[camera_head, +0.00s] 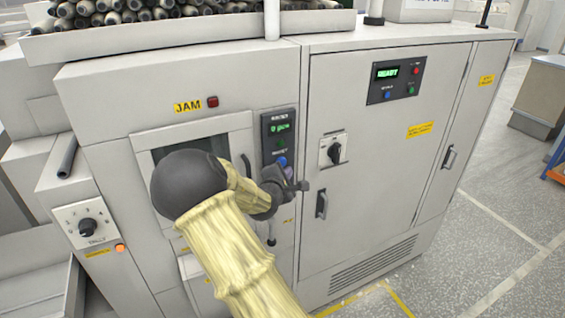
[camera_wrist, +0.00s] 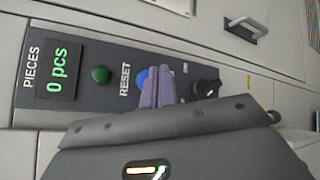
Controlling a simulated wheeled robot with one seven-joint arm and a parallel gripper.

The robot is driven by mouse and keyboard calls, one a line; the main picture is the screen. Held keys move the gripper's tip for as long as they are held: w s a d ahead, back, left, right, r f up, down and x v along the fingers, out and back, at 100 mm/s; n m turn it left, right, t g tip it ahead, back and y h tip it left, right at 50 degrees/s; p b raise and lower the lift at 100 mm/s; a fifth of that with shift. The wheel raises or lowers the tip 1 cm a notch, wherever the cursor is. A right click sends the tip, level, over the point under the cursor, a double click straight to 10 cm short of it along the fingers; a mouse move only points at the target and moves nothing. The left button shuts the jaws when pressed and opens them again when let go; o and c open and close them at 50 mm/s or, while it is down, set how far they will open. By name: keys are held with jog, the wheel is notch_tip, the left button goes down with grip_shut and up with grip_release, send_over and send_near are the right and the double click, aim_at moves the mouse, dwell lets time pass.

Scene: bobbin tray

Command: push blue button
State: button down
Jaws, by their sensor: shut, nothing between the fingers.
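A blue button (camera_head: 282,161) sits low on the narrow dark counter panel (camera_head: 270,128) of the grey machine. In the wrist view the blue button (camera_wrist: 142,79) shows beside the RESET label, partly hidden behind my fingers. My gripper (camera_head: 302,186) is shut and empty, just below and right of the button in the head view. In the wrist view the closed fingers of my gripper (camera_wrist: 158,86) overlap the button's right side; I cannot tell whether they touch it. Another small blue button (camera_head: 388,95) is on the READY panel (camera_head: 397,80), farther right.
A green button (camera_wrist: 101,75) and a display (camera_wrist: 62,78) reading 0 pcs are beside the blue button. A black knob (camera_wrist: 206,82) is right of my fingers. A rotary switch (camera_head: 333,151) and a door handle (camera_head: 321,204) are near my gripper. Open floor lies right.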

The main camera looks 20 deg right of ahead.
aim_at(286, 163)
jog(key=shift+w, duration=0.65)
dwell(1.5)
jog(key=shift+w+p, duration=0.4)
jog(key=shift+p, duration=0.15)
jog(key=shift+w+p, duration=0.4)
jog(key=shift+w, duration=0.1)
dwell(0.7)
dwell(0.4)
jog(key=shift+s, duration=0.95)
